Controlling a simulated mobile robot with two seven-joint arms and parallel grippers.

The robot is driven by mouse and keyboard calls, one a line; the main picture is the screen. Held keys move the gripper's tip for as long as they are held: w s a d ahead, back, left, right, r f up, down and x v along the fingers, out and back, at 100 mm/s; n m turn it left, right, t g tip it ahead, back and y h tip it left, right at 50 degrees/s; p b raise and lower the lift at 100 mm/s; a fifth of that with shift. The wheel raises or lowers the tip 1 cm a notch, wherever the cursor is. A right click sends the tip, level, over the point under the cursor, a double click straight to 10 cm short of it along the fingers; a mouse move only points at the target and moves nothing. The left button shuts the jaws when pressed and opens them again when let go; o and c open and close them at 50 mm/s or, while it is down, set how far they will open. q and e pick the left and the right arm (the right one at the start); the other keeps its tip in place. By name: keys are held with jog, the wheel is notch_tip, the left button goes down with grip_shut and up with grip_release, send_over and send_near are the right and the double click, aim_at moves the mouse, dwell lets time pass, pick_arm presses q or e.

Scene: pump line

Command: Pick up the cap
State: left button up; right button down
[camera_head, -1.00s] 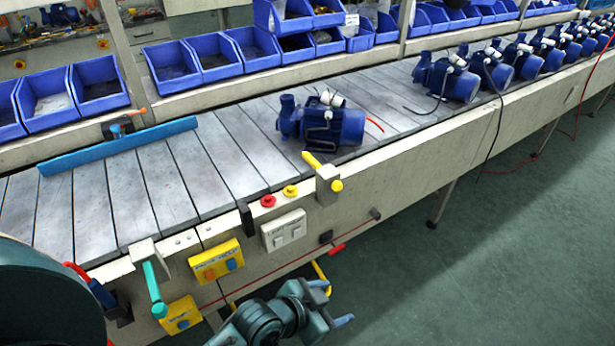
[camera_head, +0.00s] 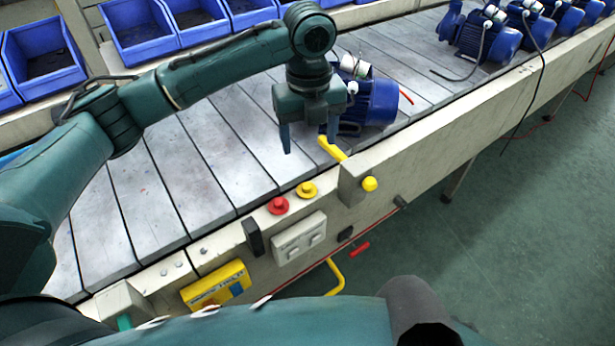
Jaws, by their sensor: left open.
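The blue pump (camera_head: 376,103) stands on the grey slatted conveyor. A white rounded part (camera_head: 357,69) sits on its top, with a smaller white part (camera_head: 352,87) just below. Either could be the cap; I cannot tell which. My left gripper (camera_head: 310,143) points down in front of the pump's left end and hides much of it. Its two fingers are apart with nothing visible between them. The white parts are up and to the right of the fingertips. My right gripper is not in view.
A yellow lever (camera_head: 333,149) stands close to the right fingertip. Red (camera_head: 278,206) and yellow (camera_head: 307,190) buttons line the conveyor's front edge. Blue bins (camera_head: 140,34) stand behind, more pumps (camera_head: 487,38) at upper right. The slats left of the gripper are clear.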

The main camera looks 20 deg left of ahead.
pick_arm(q)
send_over(307, 186)
notch_tip(307, 186, down, 7)
jog(key=shift+r, duration=0.1)
jog(key=shift+f+b, duration=0.45)
jog(key=shift+f, duration=2.5)
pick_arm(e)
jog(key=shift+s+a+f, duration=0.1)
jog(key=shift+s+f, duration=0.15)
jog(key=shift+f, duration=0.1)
pick_arm(q)
jog(key=shift+c, duration=0.4)
jog(key=c, duration=1)
jog(key=shift+o, duration=0.2)
jog(key=shift+r, duration=0.1)
